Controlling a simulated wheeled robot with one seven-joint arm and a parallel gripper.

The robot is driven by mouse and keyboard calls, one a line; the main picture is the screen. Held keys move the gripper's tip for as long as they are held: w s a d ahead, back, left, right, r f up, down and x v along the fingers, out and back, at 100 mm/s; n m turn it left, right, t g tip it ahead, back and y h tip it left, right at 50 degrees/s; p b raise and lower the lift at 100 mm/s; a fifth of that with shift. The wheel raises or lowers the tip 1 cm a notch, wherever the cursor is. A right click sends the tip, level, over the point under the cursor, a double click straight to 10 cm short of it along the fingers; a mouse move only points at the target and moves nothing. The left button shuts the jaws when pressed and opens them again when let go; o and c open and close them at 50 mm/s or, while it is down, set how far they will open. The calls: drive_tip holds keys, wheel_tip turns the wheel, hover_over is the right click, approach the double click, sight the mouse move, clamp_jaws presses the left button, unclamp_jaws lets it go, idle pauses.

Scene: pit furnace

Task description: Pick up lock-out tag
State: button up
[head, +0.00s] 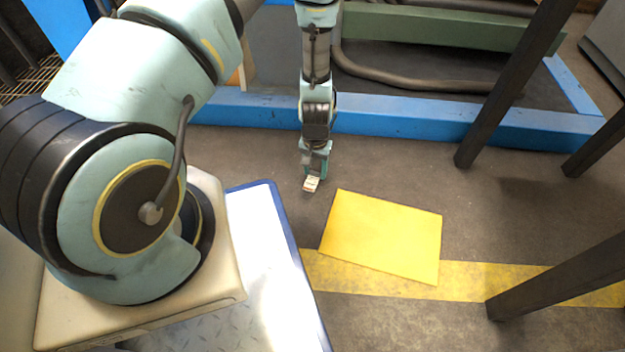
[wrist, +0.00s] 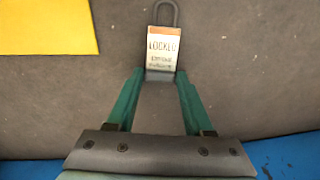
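The lock-out tag (head: 311,184) is a small pale tag with an orange-brown band, at the end of my gripper in the head view. In the wrist view the tag (wrist: 163,48) shows its lettering, with "LOCKED" readable, and a dark loop at its far end. My gripper (head: 314,172) points down towards the floor. In the wrist view its two teal fingers (wrist: 161,72) are apart, with their tips beside the near end of the tag. I cannot tell whether they press on it, or whether the tag is off the floor.
A yellow sheet (head: 382,236) lies on the floor right of the tag and also shows in the wrist view (wrist: 45,25). A blue frame beam (head: 400,126) runs behind my gripper. Dark posts (head: 515,85) stand at the right. Bare floor surrounds the tag.

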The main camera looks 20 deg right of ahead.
clamp_jaws()
drive_tip(key=shift+r, duration=0.15)
wheel_tip(320, 180, up, 10)
drive_tip(key=p, duration=0.5)
